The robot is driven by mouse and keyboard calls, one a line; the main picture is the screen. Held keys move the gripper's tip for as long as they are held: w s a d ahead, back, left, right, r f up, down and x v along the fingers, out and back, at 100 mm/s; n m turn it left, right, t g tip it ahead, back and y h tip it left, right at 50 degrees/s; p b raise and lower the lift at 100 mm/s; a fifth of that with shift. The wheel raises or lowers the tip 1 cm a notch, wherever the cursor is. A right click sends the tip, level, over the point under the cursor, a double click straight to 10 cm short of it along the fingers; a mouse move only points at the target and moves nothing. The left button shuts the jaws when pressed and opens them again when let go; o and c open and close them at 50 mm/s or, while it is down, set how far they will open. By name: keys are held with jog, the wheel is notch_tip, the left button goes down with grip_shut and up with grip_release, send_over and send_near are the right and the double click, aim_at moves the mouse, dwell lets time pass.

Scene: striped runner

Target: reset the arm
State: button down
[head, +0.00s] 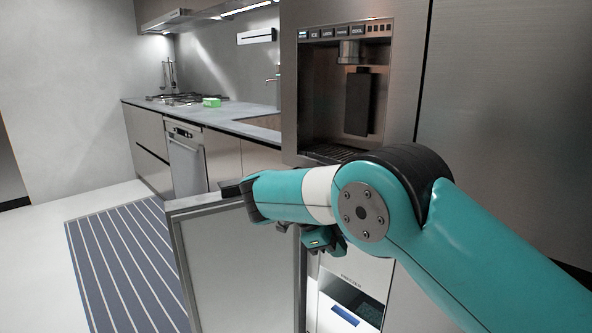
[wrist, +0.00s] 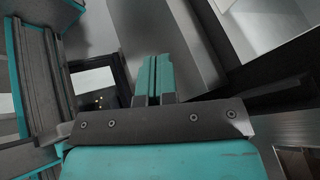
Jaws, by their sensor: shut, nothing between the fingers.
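My teal arm reaches in from the right in the head view and bends at a large round joint. My gripper shows in the wrist view (wrist: 154,80), its two teal fingers together with only a thin dark line between them and nothing held. In the head view the arm's end is near the top of an open, metal-framed door panel (head: 238,265). The gripper's fingertips are hard to make out there, and I cannot tell whether any part of the arm touches the panel.
A dispenser recess (head: 345,95) is set in the steel unit behind the arm. A compartment with a blue strip (head: 345,314) is below. A counter (head: 228,116) holds a green box (head: 211,102) and a hob (head: 180,98). A striped runner (head: 125,265) lies on open floor at left.

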jog(key=s+d+r+n+y, duration=0.5)
jog(key=s+d+r+n, duration=0.4)
jog(key=n, duration=0.7)
jog(key=s+a+r+n+y, duration=0.15)
jog(key=s+n, duration=0.25)
jog(key=s, duration=0.4)
jog(key=s+r+n+g+y+p, duration=0.1)
jog(key=s+n+y, duration=0.1)
jog(key=s+n, duration=0.45)
jog(key=s+a+r+n+y, duration=0.1)
jog(key=s+n+y, duration=0.15)
jog(key=s, duration=0.75)
notch_tip(320, 180, up, 18)
jog(key=p, duration=1.7)
jog(key=shift+w+a+f, duration=0.2)
jog(key=shift+w+f, duration=0.05)
jog(key=shift+w, duration=0.15)
jog(key=shift+a, duration=0.1)
